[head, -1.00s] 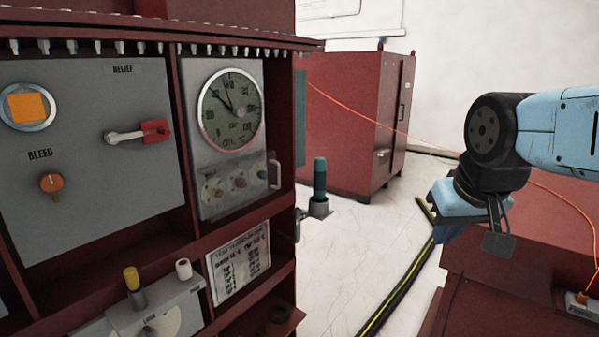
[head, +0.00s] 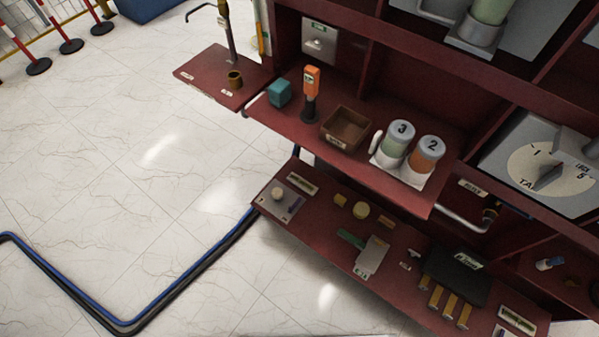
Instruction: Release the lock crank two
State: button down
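I cannot pick out a crank clearly marked as lock crank two. A grey panel (head: 497,126) at the right edge of the head view carries a round pale dial (head: 525,158) with a grey pointer handle. Its lettering is partly cut off. A bent metal bar (head: 462,219) shows below and left of that panel, in the shadow under the shelf. A canister with an orange body (head: 427,158) is marked 2, beside a green one (head: 396,142) marked 3. My gripper is not in view.
The dark red upper shelf (head: 300,128) also holds an orange-topped tool (head: 311,88), a teal block (head: 279,93) and a brown bin (head: 345,128). The lower shelf (head: 330,232) carries several small parts and a black pouch (head: 453,277). Blue and black hoses (head: 185,282) lie on open tiled floor.

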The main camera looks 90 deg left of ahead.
aim_at(290, 208)
jog(key=u, duration=0.15)
jog(key=k, duration=0.2)
jog(key=z, duration=0.45)
jog(key=i, duration=0.1)
jog(key=u, duration=2.6)
jog(key=i, duration=0.15)
jog(key=u, duration=1.85)
jog(key=k, duration=1)
jog(key=z, duration=0.55)
jog(key=i, duration=0.65)
